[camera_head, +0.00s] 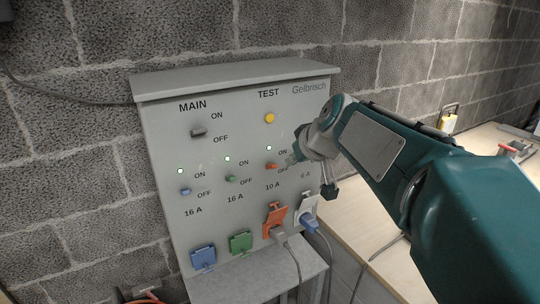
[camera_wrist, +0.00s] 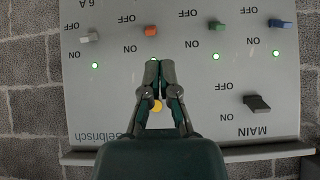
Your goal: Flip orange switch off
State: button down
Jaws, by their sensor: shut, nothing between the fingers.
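The orange switch (camera_head: 271,166) is a small knob under the TEST button on the grey panel (camera_head: 225,112), in the 10 A column. It also shows in the wrist view (camera_wrist: 151,30), between upside-down OFF and ON labels. I cannot tell which way its lever is tipped. The green light (camera_head: 269,148) by it is lit. My gripper (camera_head: 291,158) is shut and empty, with its tips just right of the orange switch in the head view. In the wrist view the closed fingertips (camera_wrist: 160,66) are below the switch, near its light; contact cannot be told.
Blue (camera_head: 185,191), green (camera_head: 231,178) and white (camera_wrist: 90,37) switches sit in the same row. The black MAIN switch (camera_head: 198,131) and yellow TEST button (camera_head: 269,118) are above. Sockets with plugs and cables hang below. A wooden bench (camera_head: 350,225) lies right.

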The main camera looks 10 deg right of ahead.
send_near(275, 167)
notch_tip(275, 167, up, 2)
jog(key=shift+t, duration=0.3)
jog(key=x, duration=1)
jog(key=shift+r, duration=0.1)
jog(key=shift+s+d+f, duration=0.1)
jog(key=shift+s+f, duration=0.3)
jog(key=shift+s, duration=0.05)
dwell(0.6)
jog(key=shift+s+d+f, duration=0.1)
jog(key=shift+s+f, duration=0.25)
jog(key=shift+f, duration=0.2)
jog(key=shift+r, duration=0.15)
jog(key=shift+r, duration=0.65)
